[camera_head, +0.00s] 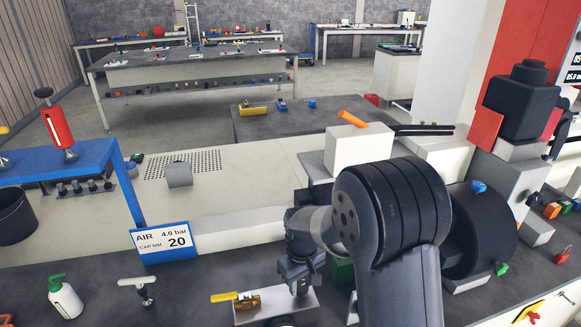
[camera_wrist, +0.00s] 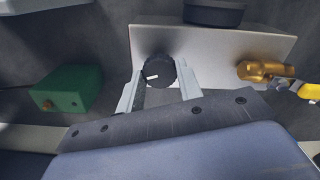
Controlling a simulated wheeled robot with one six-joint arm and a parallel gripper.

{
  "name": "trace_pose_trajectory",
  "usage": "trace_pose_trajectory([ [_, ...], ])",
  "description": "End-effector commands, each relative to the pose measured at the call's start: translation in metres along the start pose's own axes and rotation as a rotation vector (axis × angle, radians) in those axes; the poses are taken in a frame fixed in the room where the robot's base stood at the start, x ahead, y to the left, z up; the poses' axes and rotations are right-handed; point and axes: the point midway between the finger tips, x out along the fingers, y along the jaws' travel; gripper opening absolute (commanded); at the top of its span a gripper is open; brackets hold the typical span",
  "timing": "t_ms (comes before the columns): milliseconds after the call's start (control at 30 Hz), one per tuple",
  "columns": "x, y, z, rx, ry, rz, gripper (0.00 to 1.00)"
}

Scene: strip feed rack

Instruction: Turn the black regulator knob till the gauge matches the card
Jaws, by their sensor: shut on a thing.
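The black regulator knob (camera_wrist: 158,68) shows in the wrist view, with a white mark pointing to the lower left. My gripper (camera_wrist: 158,82) has one finger on each side of the knob and is shut on it. In the head view my gripper (camera_head: 300,278) reaches down to the pale regulator plate (camera_head: 262,312), and the knob is hidden. The blue-edged card (camera_head: 160,242) reads "AIR 4.0 bar" and "CAP MM 20". A dark round body (camera_wrist: 213,12) above the knob in the wrist view may be the gauge; no dial face or needle shows.
A brass valve with a yellow handle (camera_wrist: 265,70) sits right of the knob, close to my gripper. A green box (camera_wrist: 68,90) stands to the left. In the head view, a spray bottle (camera_head: 65,298) and a white T-handle (camera_head: 138,287) stand on the dark bench at left.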

Motion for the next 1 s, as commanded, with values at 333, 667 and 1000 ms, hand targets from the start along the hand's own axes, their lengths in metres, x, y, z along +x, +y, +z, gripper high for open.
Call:
trace_pose_trajectory([
  [333,0.0007,-0.0001,0.0003,0.000,-0.001,0.000,0.16],
  [667,0.0007,-0.0002,0.0003,0.000,-0.001,-0.001,0.16],
  [1000,0.0000,-0.0001,0.0001,0.000,0.000,0.000,0.41],
])
